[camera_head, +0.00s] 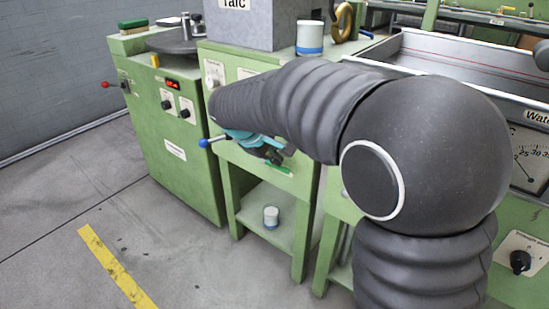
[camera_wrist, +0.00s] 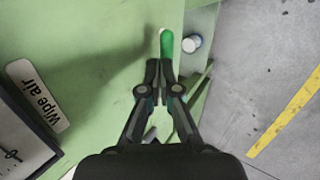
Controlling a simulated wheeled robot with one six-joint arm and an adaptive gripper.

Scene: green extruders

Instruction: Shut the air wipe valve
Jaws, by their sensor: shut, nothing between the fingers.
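In the wrist view, a bright green lever handle (camera_wrist: 167,42) sticks out from the pale green cabinet front, near the label "Wipe air" (camera_wrist: 40,98). I take it to be the air wipe valve's handle. My gripper (camera_wrist: 159,66) is shut, with nothing between its fingertips. The tips are right at the near end of the handle; I cannot tell whether they touch it. In the head view, the green handle (camera_head: 279,168) shows below my gripper (camera_head: 268,153), which is partly hidden behind my arm. The valve body is hidden.
A dial gauge (camera_wrist: 20,145) sits beside the label. A blue-knobbed lever (camera_head: 206,142) sticks out left of my gripper. A white and blue tin (camera_head: 271,216) stands on the low shelf (camera_head: 260,232).

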